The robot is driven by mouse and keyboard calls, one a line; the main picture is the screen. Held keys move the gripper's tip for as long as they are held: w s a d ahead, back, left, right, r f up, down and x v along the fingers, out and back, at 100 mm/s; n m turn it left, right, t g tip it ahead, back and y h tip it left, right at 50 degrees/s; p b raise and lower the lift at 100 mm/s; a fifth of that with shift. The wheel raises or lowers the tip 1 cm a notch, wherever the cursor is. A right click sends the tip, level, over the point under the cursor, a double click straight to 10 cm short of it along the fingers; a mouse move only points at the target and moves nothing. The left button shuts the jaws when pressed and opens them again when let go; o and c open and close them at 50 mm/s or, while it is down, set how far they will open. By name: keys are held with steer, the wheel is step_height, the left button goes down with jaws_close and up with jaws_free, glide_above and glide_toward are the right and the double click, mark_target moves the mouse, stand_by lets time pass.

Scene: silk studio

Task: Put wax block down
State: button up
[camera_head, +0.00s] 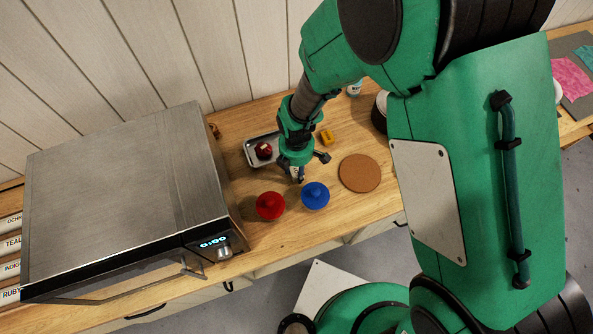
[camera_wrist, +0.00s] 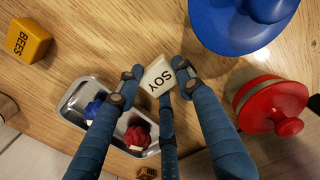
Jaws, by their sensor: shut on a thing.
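A white wax block marked SOY (camera_wrist: 157,76) is between the fingertips of my gripper (camera_wrist: 152,82) in the wrist view. The gripper is shut on it. In the head view my gripper (camera_head: 297,172) is low over the wooden counter, behind the blue and red lidded pots, and the block is hard to make out there. I cannot tell whether the block touches the counter. A yellow block marked BEES (camera_wrist: 27,41) lies on the counter, and it also shows in the head view (camera_head: 326,137).
A metal tray (camera_wrist: 72,98) holds red and blue pieces. A blue pot (camera_head: 315,195) and a red pot (camera_head: 269,206) stand close to the gripper. A round cork mat (camera_head: 360,173) lies bare to their right. A steel oven (camera_head: 120,200) fills the left.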

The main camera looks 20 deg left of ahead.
steer(key=shift+f, duration=0.5)
steer(key=shift+f, duration=0.2)
steer(key=o, duration=1.1)
steer(key=shift+r, duration=0.15)
step_height(320, 180, up, 12)
stand_by(0.4)
steer(key=shift+r, duration=0.1)
